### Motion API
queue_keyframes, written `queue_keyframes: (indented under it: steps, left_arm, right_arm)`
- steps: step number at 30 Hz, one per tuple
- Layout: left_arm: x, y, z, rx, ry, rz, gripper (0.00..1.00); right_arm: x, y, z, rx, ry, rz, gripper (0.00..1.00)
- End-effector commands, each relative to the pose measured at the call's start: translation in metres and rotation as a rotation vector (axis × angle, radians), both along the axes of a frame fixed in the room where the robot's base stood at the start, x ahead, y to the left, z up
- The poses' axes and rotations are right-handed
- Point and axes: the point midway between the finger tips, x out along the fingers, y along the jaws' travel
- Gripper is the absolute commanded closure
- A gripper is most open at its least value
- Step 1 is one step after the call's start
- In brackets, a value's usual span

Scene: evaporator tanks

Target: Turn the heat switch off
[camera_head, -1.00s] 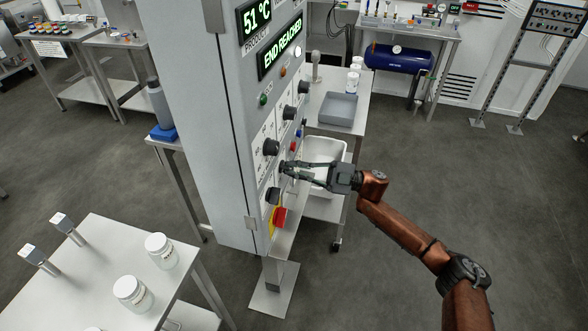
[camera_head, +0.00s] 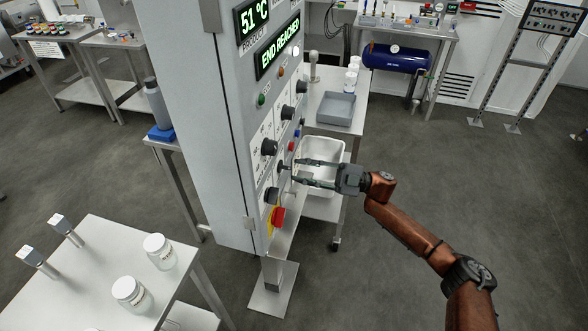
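The grey control cabinet (camera_head: 195,110) stands in the middle, with several black rotary switches on its right-hand face. One small dark switch (camera_head: 284,169) is right in front of my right gripper (camera_head: 297,171). Other black knobs are above it (camera_head: 269,147) and below it (camera_head: 271,195). The labels are too small to read, so I cannot tell which one is the heat switch. My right gripper is open and empty, its two fingers spread and pointing left at the panel, with the tips just off that small switch. My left gripper is not in view.
A red emergency button (camera_head: 278,216) on yellow sits low on the panel. The displays read 51 °C and END REACHED. A white tub (camera_head: 318,152) stands behind my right gripper. A steel table (camera_head: 95,270) with jars is at front left. The floor at right is clear.

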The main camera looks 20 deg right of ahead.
Motion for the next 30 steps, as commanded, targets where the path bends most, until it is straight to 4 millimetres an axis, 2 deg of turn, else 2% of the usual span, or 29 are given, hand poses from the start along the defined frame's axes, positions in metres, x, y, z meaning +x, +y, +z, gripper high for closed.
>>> queue_keyframes:
  steps: [1,6,12,18,30]
  left_arm:
    - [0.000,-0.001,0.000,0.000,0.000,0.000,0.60]
    - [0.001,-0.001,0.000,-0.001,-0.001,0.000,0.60]
    - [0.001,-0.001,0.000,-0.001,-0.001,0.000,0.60]
    - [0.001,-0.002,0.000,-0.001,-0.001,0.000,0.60]
    - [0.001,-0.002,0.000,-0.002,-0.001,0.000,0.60]
  right_arm:
    - [-0.003,-0.012,-0.004,-0.002,0.003,-0.004,0.74]
    - [-0.013,-0.044,-0.013,-0.001,0.002,-0.003,0.74]
    - [-0.022,-0.071,-0.021,0.000,0.001,-0.002,0.74]
    - [-0.025,-0.081,-0.023,-0.001,-0.001,-0.001,0.74]
    - [-0.025,-0.081,-0.023,0.000,0.000,0.000,0.74]
